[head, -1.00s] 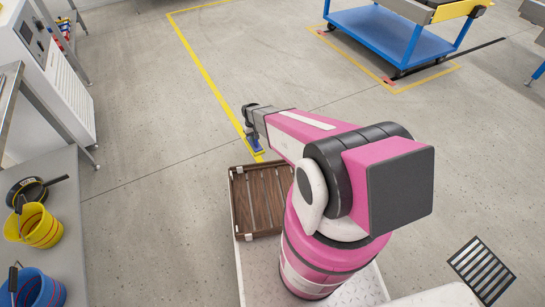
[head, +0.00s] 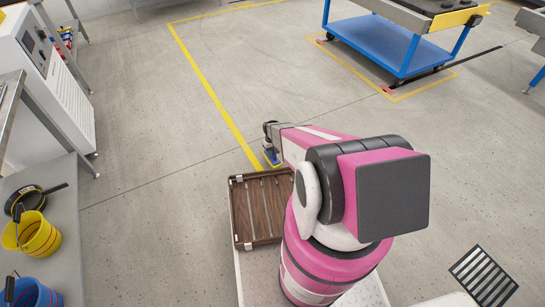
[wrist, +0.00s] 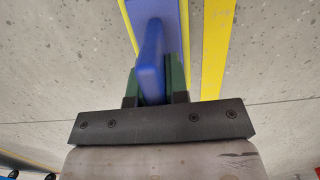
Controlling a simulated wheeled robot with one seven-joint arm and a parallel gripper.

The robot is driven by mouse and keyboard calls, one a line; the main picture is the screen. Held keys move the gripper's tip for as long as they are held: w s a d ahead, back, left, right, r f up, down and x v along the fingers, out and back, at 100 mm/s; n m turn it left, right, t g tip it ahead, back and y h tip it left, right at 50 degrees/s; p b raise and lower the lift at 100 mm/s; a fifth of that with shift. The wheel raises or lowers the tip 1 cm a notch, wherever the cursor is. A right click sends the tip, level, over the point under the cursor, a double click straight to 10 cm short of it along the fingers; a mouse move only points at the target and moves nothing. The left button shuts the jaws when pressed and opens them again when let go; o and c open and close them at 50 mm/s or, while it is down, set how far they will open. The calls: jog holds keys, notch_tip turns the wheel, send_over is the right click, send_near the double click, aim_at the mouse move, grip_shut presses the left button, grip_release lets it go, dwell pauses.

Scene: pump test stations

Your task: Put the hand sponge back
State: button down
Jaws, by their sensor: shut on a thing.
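The hand sponge shows in the wrist view as a blue plate (wrist: 170,12) with an upright blue handle (wrist: 152,65). My gripper (wrist: 154,82) is shut on the handle, with a dark green finger on each side. In the head view my gripper (head: 270,138) points down over the floor beyond the tray, and a bit of the blue and yellow sponge (head: 271,159) shows below it. My arm hides part of it there. The sponge is held off to the far side of the brown slatted tray (head: 236,212), apart from it.
A grey table (head: 57,203) at left holds a yellow bucket (head: 38,236), a blue bucket (head: 35,294) and a black pan (head: 28,197). A white cabinet (head: 62,100) stands behind it. A blue cart (head: 385,42) is at back right. The floor between is clear, with yellow lines.

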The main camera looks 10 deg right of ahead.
jog(key=shift+f, duration=1.95)
jog(key=shift+f, duration=0.1)
jog(key=c, duration=1.1)
grip_release()
jog(key=r, duration=0.4)
jog(key=w+r, duration=0.1)
jog(key=r, duration=0.7)
jog(key=shift+w+a+r, duration=0.15)
jog(key=shift+w+a, duration=0.1)
jog(key=s+r+m, duration=0.1)
jog(key=s+r, duration=0.6)
jog(key=r, duration=0.5)
jog(key=s+r+m+t, duration=0.1)
jog(key=s+r, duration=0.7)
jog(key=r, duration=0.4)
jog(key=s+r+m, duration=0.1)
jog(key=s+r, duration=0.6)
jog(key=r, duration=0.5)
jog(key=shift+s+d+r+m+t, duration=0.2)
jog(key=shift+m+t, duration=0.1)
